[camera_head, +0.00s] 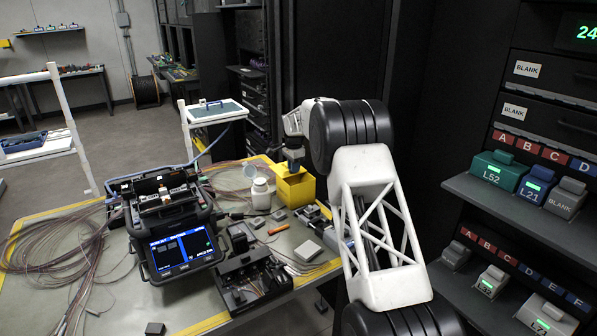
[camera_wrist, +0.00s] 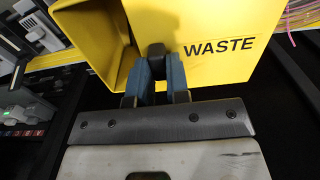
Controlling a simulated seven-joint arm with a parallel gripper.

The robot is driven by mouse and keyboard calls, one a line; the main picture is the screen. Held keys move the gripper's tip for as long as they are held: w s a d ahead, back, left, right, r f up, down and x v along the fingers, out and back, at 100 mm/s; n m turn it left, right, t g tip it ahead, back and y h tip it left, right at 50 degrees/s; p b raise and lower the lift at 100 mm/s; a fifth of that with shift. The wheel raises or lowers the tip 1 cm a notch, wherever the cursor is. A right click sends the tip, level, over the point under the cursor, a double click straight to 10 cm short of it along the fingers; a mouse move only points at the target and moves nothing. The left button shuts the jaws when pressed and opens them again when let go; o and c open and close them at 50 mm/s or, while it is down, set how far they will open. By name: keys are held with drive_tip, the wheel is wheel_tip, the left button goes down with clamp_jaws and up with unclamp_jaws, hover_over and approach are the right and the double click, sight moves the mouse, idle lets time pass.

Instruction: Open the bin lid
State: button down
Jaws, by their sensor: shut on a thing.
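The yellow waste bin (camera_head: 296,190) stands on the work table, below the end of my arm. In the wrist view its yellow face with the word WASTE (camera_wrist: 222,62) fills the top, and a hollow yellow opening (camera_wrist: 100,42) shows on the left. My gripper (camera_head: 293,157) is at the top of the bin.
A white bottle (camera_head: 260,194) stands left of the bin. A fusion splicer (camera_head: 178,225) with a lit screen sits further left, with loose fibres around it. A black tool unit (camera_head: 247,280) lies in front. Racks with labelled modules (camera_head: 500,172) stand at right.

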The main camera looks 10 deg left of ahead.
drive_tip(key=shift+w+a, duration=1)
drive_tip(key=shift+w, duration=0.05)
drive_tip(key=c, duration=1.1)
unclamp_jaws()
drive_tip(key=shift+r, duration=0.15)
drive_tip(key=shift+r, duration=3.8)
drive_tip(key=shift+r, duration=0.1)
